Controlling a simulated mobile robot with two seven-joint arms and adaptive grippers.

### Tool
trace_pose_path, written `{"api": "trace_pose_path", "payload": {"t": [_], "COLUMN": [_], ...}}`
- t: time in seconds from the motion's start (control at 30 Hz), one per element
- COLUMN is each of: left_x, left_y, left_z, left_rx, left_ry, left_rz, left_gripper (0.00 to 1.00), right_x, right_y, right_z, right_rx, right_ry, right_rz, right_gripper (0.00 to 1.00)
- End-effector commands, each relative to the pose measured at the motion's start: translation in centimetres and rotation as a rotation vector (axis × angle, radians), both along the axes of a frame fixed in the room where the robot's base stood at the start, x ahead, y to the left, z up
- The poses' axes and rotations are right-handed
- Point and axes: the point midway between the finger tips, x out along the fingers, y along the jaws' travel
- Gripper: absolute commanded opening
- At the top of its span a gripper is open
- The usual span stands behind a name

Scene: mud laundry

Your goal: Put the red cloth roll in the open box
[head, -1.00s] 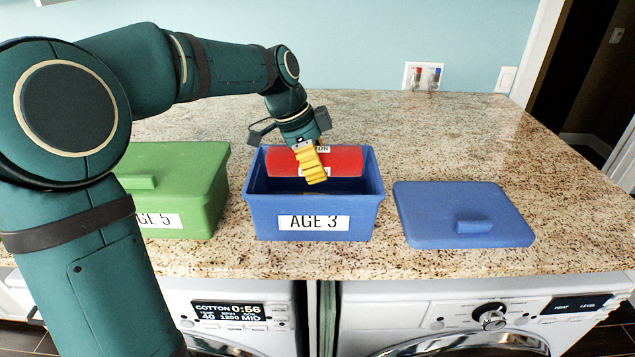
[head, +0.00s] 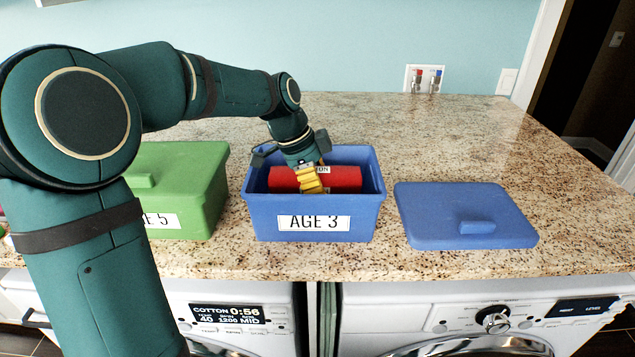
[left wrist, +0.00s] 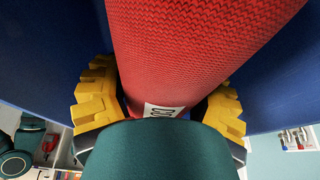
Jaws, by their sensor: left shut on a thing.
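The red cloth roll (head: 340,178) lies level inside the open blue box (head: 315,228) labelled AGE 3, below its rim. My left gripper (head: 308,180) reaches down into the box and is shut on the roll near its middle. In the left wrist view the roll (left wrist: 195,50) sits between the yellow fingers (left wrist: 160,105), with blue box walls on both sides. Whether the roll touches the box floor is hidden. My right gripper is not in view.
A closed green box (head: 205,190) labelled AGE 5 stands left of the blue box. A blue lid (head: 465,215) lies on the granite counter (head: 450,130) to the right. The counter behind is clear. Washing machines stand below its front edge.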

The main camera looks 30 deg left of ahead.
Motion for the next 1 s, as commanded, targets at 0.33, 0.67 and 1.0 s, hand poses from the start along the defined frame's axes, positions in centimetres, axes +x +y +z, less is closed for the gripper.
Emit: {"api": "trace_pose_path", "payload": {"t": [0.33, 0.67, 1.0], "left_x": [0.0, 0.0, -0.9], "left_y": [0.0, 0.0, 1.6], "left_z": [-0.1, 0.4, 6.0], "left_rx": [0.000, 0.000, -0.001], "left_ry": [0.000, 0.000, -0.004], "left_rz": [0.000, -0.001, 0.002], "left_gripper": [0.99, 0.99, 0.99], "right_x": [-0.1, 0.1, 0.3], "right_y": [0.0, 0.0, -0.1], "right_z": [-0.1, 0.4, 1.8], "right_rx": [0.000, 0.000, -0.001], "right_ry": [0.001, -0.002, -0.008], "right_rz": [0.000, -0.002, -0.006], "right_gripper": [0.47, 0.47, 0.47]}}
